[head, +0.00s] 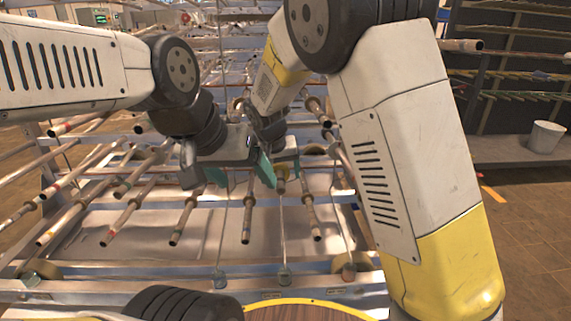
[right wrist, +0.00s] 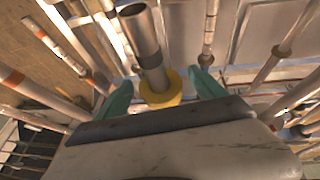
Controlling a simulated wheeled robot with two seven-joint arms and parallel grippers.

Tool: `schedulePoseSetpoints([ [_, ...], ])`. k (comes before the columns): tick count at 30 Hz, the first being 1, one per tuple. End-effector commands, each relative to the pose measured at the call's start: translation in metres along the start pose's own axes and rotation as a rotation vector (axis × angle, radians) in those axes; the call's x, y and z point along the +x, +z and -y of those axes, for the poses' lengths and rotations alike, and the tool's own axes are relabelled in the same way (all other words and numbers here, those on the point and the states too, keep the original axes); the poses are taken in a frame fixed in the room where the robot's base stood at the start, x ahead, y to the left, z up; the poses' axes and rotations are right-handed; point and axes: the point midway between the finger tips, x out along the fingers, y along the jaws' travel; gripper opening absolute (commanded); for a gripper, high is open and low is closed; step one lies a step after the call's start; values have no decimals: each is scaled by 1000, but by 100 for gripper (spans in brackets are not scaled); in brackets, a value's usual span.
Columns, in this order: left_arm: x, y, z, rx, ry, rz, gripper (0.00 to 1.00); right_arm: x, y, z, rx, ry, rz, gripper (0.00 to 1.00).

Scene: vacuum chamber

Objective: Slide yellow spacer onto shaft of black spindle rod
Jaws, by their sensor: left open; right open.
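A yellow spacer (right wrist: 160,88) is a ring in the right wrist view. It sits around a grey rod with a dark band (right wrist: 148,45), which looks like the spindle rod. My right gripper (right wrist: 161,93) is open, with one teal finger on each side of the spacer and a visible gap to each. In the head view my left gripper (head: 240,174) is open, with teal fingertips, above the rods in the middle. My right gripper is close beside it there and largely hidden. Below it a rod (head: 281,187) shows a yellowish part, perhaps the spacer.
Several similar rods with coloured bands, such as one at the left (head: 122,218), stick out of the metal rack around both grippers. Thin upright cables (head: 283,235) run in front. A white bucket (head: 546,136) stands on a shelf at the right.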

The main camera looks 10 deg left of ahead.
Motion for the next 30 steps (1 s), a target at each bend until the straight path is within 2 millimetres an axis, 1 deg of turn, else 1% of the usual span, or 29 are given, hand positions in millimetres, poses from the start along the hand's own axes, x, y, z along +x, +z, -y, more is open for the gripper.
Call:
schedulePoseSetpoints([
  [7,0,0,0,0,0,0,79,1,0,0,0,0,0,79],
  [11,0,0,0,0,0,0,79,1,0,0,0,0,0,54],
  [12,0,0,0,0,0,0,79,1,0,0,0,0,0,46],
  [14,0,0,0,0,0,0,79,1,0,0,0,0,0,34],
  [15,0,0,0,0,0,0,79,1,0,0,0,0,0,26],
  [17,0,0,0,0,0,0,79,1,0,0,0,0,0,15],
  [22,0,0,0,0,0,0,79,2,-2,0,0,0,0,14],
  [30,0,0,0,0,0,0,79,8,-15,0,2,1,0,14],
])
